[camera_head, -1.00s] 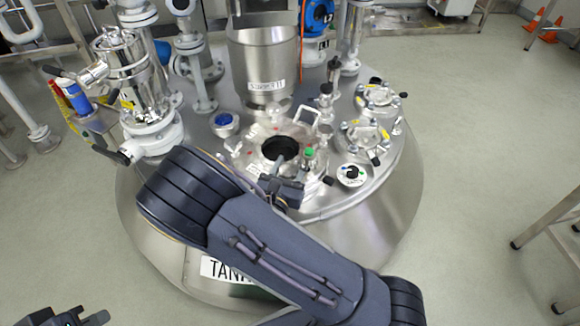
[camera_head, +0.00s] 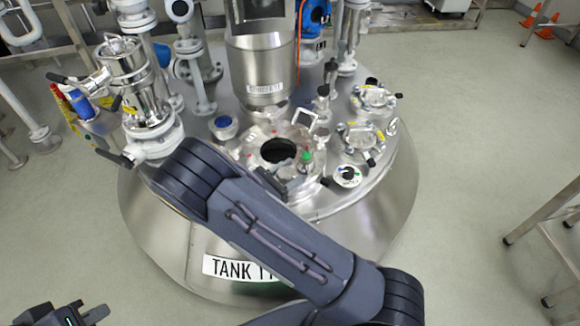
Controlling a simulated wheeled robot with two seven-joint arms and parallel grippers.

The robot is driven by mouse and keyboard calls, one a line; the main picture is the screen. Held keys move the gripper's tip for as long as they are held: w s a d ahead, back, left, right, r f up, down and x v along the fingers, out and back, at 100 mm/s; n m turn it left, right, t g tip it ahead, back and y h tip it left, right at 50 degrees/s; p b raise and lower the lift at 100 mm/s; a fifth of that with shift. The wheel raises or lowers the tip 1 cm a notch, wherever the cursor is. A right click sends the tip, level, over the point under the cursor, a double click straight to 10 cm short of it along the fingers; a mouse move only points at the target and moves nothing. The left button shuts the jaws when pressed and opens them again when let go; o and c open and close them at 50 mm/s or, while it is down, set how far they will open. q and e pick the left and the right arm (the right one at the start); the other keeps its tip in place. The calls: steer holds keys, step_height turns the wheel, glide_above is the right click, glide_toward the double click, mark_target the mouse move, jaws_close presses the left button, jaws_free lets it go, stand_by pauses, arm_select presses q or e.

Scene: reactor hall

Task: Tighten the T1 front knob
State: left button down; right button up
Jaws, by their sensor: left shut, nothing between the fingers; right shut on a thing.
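Tank T1 (camera_head: 215,265), a round steel vessel labelled "TANK T1", fills the middle of the head view. Its open round hatch (camera_head: 278,150) has a clear-looking rim with a green-topped fitting (camera_head: 306,157) at its right. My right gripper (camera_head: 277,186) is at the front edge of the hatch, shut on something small. That is most likely the T1 front knob, which is hidden by the fingers and arm. My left gripper (camera_head: 88,315) is shut and empty at the bottom left, well away from the tank.
A steel cylinder (camera_head: 262,70) stands behind the hatch. A tall valve assembly (camera_head: 140,90) rises at the left of the tank top. Clamped ports (camera_head: 360,138) and a round dial (camera_head: 347,176) are at the right. The floor at right is clear up to a metal frame (camera_head: 550,235).

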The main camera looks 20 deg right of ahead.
steer(key=m+g, duration=0.1)
steer(key=g, duration=0.1)
steer(key=m+g, duration=0.3)
steer(key=g, duration=0.2)
steer(key=shift+s+m, duration=0.3)
steer(key=m+g, duration=0.1)
steer(key=g, duration=0.1)
steer(key=m+g, duration=0.1)
steer(key=shift+s+g, duration=0.2)
steer(key=shift+g, duration=0.2)
steer(key=shift+s+r+m+g+y, duration=0.1)
steer(key=shift+s+m+g+y, duration=0.05)
steer(key=shift+m+g+y, duration=1.05)
steer(key=shift+r+g, duration=0.1)
steer(key=shift+g, duration=0.4)
steer(key=o, duration=1)
steer(key=shift+a+t+h, duration=0.1)
steer(key=shift+t+h, duration=0.2)
